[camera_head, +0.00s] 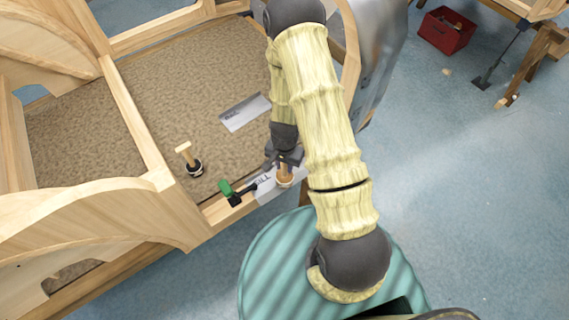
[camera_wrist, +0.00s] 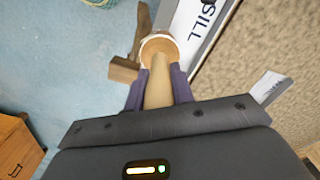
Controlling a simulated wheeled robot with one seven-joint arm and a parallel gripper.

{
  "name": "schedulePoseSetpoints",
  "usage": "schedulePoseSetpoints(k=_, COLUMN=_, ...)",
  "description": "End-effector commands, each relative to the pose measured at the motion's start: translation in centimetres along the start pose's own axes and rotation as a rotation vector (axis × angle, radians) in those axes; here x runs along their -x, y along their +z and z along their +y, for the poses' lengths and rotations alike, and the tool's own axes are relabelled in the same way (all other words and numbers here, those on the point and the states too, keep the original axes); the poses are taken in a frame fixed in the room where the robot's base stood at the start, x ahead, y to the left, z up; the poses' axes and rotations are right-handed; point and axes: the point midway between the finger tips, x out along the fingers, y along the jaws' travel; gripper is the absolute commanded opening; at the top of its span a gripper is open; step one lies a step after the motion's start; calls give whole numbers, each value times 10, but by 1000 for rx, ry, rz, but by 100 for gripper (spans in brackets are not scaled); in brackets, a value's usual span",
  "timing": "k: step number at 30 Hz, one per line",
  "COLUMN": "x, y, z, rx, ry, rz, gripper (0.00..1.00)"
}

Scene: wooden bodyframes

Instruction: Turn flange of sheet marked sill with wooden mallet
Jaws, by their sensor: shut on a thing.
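The grey-white sheet marked SILL (camera_head: 265,190) lies on the front wooden rail of the bodyframe. A green-and-black clamp (camera_head: 229,193) sits at its left end. In the wrist view the sheet (camera_wrist: 190,24) runs along the rail at the upper right, its lettering readable. My gripper (camera_head: 287,160) is shut on the pale wooden handle of the mallet (camera_head: 285,179). In the wrist view the handle (camera_wrist: 158,90) lies between my two fingers, with the round, white-rimmed head (camera_wrist: 158,45) beyond them, beside the sheet. I cannot tell whether the head touches the sheet. My arm hides part of the sheet's right end.
A second marked sheet (camera_head: 246,112) lies on the brown floor panel (camera_head: 180,85). A wooden-handled tool with a dark base (camera_head: 190,160) stands left of the clamp. Wooden frame members rise at left. A red box (camera_head: 446,30) and trestle are at upper right; blue floor is open at right.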

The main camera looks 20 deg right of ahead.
Motion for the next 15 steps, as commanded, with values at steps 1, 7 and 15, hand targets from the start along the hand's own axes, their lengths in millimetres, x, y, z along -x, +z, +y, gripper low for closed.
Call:
schedulePoseSetpoints(k=1, x=8, y=0, z=0, rx=0, ry=0, rz=0, gripper=0)
schedulePoseSetpoints(k=7, x=43, y=0, z=-1, rx=1, ry=-1, rz=1, gripper=0)
schedulePoseSetpoints(k=15, x=84, y=0, z=-1, rx=4, ry=-1, rz=1, gripper=0)
